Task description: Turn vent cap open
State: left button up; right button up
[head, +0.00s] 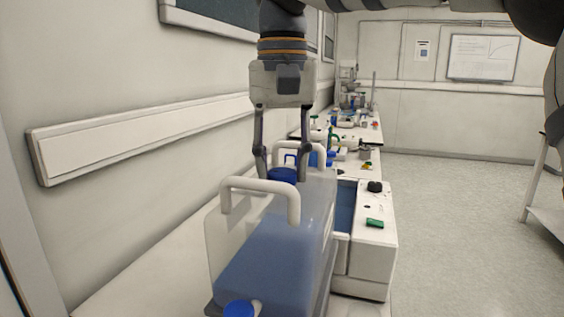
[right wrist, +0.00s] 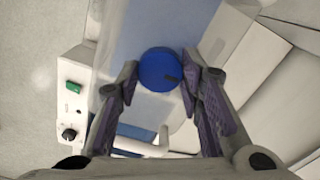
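A round blue cap (head: 283,174) sits on top of a translucent, bluish carboy (head: 275,262) with white handles. It also shows in the right wrist view (right wrist: 158,69), with a small dark mark near its right edge. My right gripper (head: 283,178) points down over the carboy with one finger on each side of this cap. In the right wrist view its fingers (right wrist: 160,72) look spread, the right one very close to the cap; contact is unclear. A second blue cap (head: 239,309) is low on the carboy's near end. My left gripper is not in view.
A white instrument (head: 371,254) with a black knob and green switch stands right of the carboy. A bench (head: 368,128) with lab items is behind. The wall with a white rail (head: 140,135) is close on the left. Open floor (head: 455,220) lies to the right.

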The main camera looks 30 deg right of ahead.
jog(key=shift+c, duration=0.7)
jog(key=shift+n, duration=0.3)
jog(key=n, duration=0.5)
jog(key=shift+n, duration=0.3)
jog(key=n, duration=1.3)
jog(key=shift+n, duration=0.3)
jog(key=n, duration=0.5)
jog(key=shift+r+n, duration=0.1)
jog(key=shift+n, duration=0.6)
